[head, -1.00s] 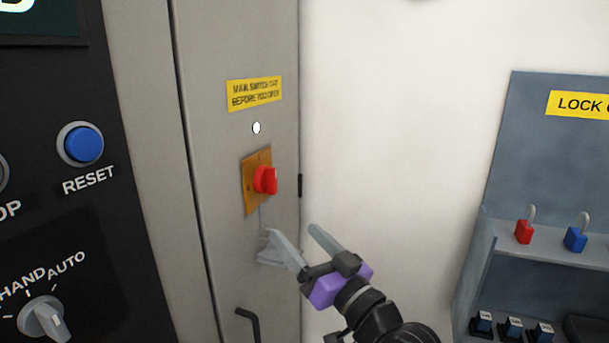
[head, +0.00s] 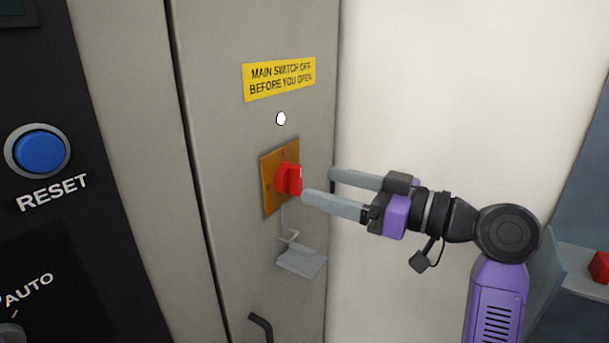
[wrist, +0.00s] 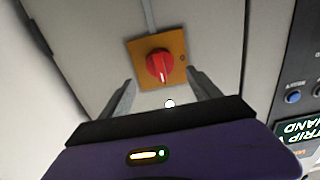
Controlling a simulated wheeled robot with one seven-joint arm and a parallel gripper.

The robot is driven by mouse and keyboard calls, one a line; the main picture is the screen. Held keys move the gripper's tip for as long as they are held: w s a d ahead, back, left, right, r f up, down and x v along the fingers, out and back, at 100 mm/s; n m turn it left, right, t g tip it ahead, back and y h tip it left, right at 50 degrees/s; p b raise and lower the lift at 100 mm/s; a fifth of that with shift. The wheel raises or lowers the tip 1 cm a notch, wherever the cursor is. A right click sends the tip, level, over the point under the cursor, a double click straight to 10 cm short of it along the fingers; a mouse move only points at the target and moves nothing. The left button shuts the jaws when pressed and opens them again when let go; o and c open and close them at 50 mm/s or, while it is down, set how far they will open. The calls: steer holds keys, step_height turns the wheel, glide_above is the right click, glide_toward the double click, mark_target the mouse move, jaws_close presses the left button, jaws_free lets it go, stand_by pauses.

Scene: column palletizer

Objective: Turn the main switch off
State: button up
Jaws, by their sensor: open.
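The main switch is a red rotary knob (head: 288,179) on a yellow-orange plate (head: 268,190), fixed to the grey cabinet door. In the wrist view the red knob (wrist: 159,66) sits on its orange plate (wrist: 176,44), with a pale line on its grip and a small "0" mark at one side of the plate. My gripper (head: 318,184) is open, its two grey fingers pointing at the switch from the right. In the wrist view the knob lies ahead, between the lines of my open fingers (wrist: 162,92). The fingers look apart from the knob; the exact gap is hard to tell.
A yellow label (head: 279,78) and a small white light (head: 281,119) are above the switch. A small metal bracket (head: 301,261) and a dark door handle (head: 261,326) are below. A blue RESET button (head: 40,151) is at left. A shelf with a red padlock (head: 599,267) is at right.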

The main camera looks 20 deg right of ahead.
mark_target(301, 179)
steer(key=shift+p+x, duration=0.55)
steer(key=shift+x, duration=2.55)
steer(key=shift+a, duration=0.1)
steer(key=c, duration=1.3)
steer(key=shift+c, duration=0.2)
